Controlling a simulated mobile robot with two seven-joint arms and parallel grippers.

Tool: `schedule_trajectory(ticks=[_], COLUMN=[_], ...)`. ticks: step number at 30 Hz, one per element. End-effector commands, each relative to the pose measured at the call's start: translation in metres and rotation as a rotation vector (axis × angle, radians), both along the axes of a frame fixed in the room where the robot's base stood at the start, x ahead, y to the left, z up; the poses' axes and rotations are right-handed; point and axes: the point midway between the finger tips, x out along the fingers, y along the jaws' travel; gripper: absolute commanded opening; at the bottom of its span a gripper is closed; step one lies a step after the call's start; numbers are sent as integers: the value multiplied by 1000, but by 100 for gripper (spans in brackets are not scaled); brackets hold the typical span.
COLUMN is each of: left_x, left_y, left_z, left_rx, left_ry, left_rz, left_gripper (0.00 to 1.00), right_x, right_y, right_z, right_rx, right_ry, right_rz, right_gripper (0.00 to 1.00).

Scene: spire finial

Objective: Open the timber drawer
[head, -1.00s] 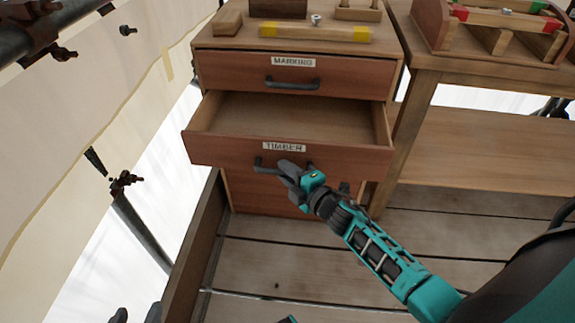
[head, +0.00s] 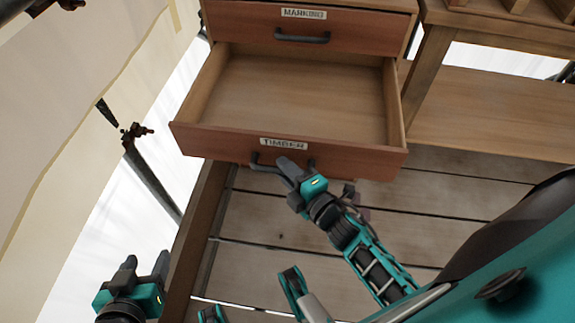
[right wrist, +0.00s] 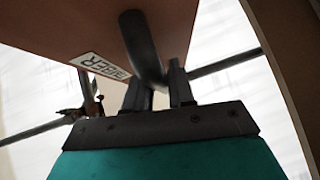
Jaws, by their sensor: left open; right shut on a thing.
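The timber drawer (head: 220,142) is pulled well out of the cabinet, and its inside looks empty. Its front carries a TIMBER label (head: 284,143) and a dark bar handle (head: 264,167). My right gripper (head: 290,168) is shut on the handle. In the right wrist view the handle (right wrist: 142,48) runs down between the fingers (right wrist: 160,92), with the label (right wrist: 100,66) to the left. My left gripper (head: 146,268) is open and empty at the lower left, apart from the drawer.
The shut MARKING drawer (head: 350,32) is above. A wooden bench (head: 480,110) stands to the right. A timber edge board (head: 200,220) and scaffold pole (head: 152,180) are at the left. Plank floor (head: 250,265) lies below the drawer.

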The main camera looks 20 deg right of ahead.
Motion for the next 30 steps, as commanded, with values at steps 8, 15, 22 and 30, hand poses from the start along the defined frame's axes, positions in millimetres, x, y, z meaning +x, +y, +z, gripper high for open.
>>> schedule_trajectory(ticks=[8, 15, 22, 30], left_x=[0, 0, 0, 1], left_y=[0, -1, -2, -2], left_z=[0, 0, 3, 12], left_rx=[0, -2, -7, -6], left_ry=[1, 1, 1, 0], left_rz=[0, 2, 4, 4], left_gripper=[57, 57, 57, 57], right_x=[0, 0, -10, -61], right_y=[-1, 0, -2, -12], right_z=[0, 0, 1, 9], right_rx=[-1, 0, 0, 2], right_ry=[1, 0, 3, 5], right_rz=[-2, -1, -1, -2], right_gripper=[34, 43, 43, 43])
